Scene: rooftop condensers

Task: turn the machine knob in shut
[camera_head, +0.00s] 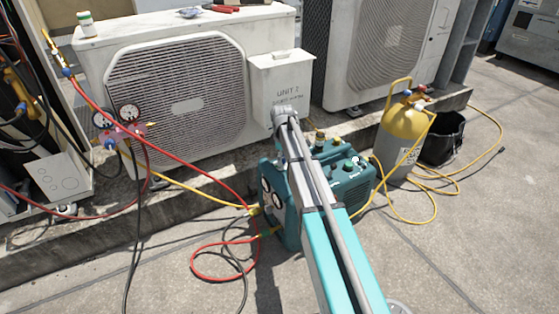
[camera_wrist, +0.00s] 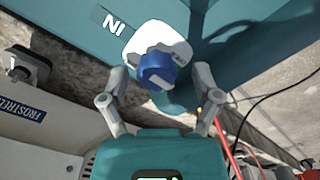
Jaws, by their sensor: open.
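The teal machine (camera_head: 349,188) stands on the ground at mid-picture in the head view, partly hidden by my arm. In the wrist view its teal face (camera_wrist: 75,35) carries a label (camera_wrist: 115,23) that reads "IN" upside down. Near it a blue knob (camera_wrist: 156,70) sits on a white plate (camera_wrist: 140,40). My gripper (camera_wrist: 159,78) is open, with one finger left and one right of the knob. A gap shows on both sides, and I cannot tell the depth between fingertips and knob. In the head view I cannot make out the gripper or this knob.
Red hose (camera_head: 197,262) and yellow hoses (camera_head: 430,212) lie around the machine. A yellow-grey cylinder (camera_head: 404,140) and a black bucket (camera_head: 443,140) stand to the right. White condenser units (camera_head: 190,28) stand behind. Open paving (camera_head: 490,225) lies at the right front.

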